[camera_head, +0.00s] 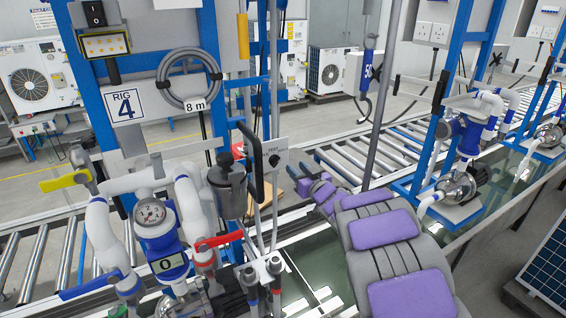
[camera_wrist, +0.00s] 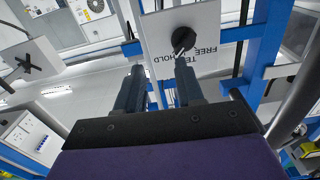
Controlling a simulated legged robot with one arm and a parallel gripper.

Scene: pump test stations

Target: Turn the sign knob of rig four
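The knob (camera_head: 274,160) is a small black dial on a pale grey box (camera_head: 272,176) on the rig marked by the RIG 4 sign (camera_head: 124,104). In the wrist view the black knob (camera_wrist: 183,39) sits on a plate (camera_wrist: 216,22) with upside-down lettering reading FREE and HOLD. My gripper (camera_wrist: 159,66) is open, with two dark fingers apart and nothing between them. The knob shows just beyond the right finger's tip, off to the right of the gap. In the head view my gripper (camera_head: 296,174) is just right of the box; its fingertips are hard to make out.
Rig four also carries a gauge (camera_head: 150,212), a red lever (camera_head: 218,241), a yellow lever (camera_head: 65,181) and a dark cylinder (camera_head: 228,186) close left of the knob.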

